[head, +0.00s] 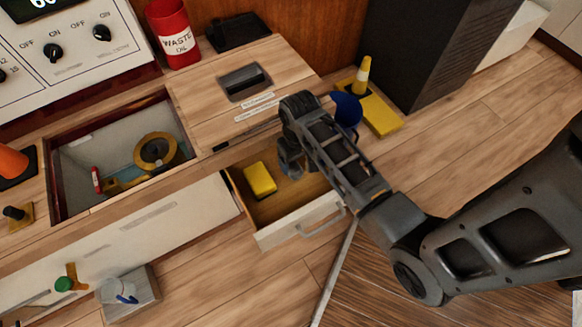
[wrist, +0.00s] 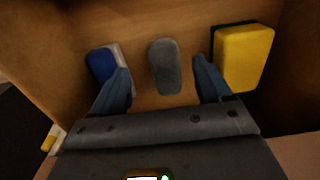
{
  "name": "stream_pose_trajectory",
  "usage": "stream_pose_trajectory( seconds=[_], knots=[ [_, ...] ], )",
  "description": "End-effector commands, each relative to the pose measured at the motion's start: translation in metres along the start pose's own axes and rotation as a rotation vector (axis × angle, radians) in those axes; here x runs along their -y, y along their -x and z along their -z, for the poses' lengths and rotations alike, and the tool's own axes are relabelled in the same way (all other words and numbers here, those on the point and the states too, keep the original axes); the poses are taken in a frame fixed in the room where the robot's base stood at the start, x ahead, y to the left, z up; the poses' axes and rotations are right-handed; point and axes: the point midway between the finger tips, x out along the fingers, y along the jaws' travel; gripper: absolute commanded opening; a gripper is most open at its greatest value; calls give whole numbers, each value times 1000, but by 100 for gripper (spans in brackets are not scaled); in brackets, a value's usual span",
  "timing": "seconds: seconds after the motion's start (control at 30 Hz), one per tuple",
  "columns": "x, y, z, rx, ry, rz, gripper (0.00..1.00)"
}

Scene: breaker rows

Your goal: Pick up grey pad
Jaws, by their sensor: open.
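The grey pad (wrist: 164,66) lies on the wooden drawer floor in the wrist view, a rounded upright oblong. My gripper (wrist: 165,80) is open above it, with one finger to each side of the pad. I cannot tell how far above it the fingertips are. In the head view my gripper (head: 291,160) reaches down into the open drawer (head: 284,238), and the grey pad cannot be made out there behind it.
A yellow block (wrist: 243,57) with a dark edge lies close to the right finger; it also shows in the head view (head: 260,179). A blue pad (wrist: 101,65) lies close by the left finger. Drawer walls surround them. A waste oil can (head: 174,36) stands on the bench.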

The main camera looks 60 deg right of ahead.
Motion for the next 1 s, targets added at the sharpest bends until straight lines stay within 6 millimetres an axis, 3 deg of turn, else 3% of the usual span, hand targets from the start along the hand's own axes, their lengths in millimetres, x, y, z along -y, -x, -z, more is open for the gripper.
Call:
stream_pose_trajectory(
  seconds=[0.27,0.6,0.87,1.0],
  knots=[
    [0,-17,1,-1,-1,0,78],
    [4,-60,2,-1,0,0,78],
    [4,-60,3,-2,0,0,77],
    [4,-60,3,-2,0,0,63]
  ],
)
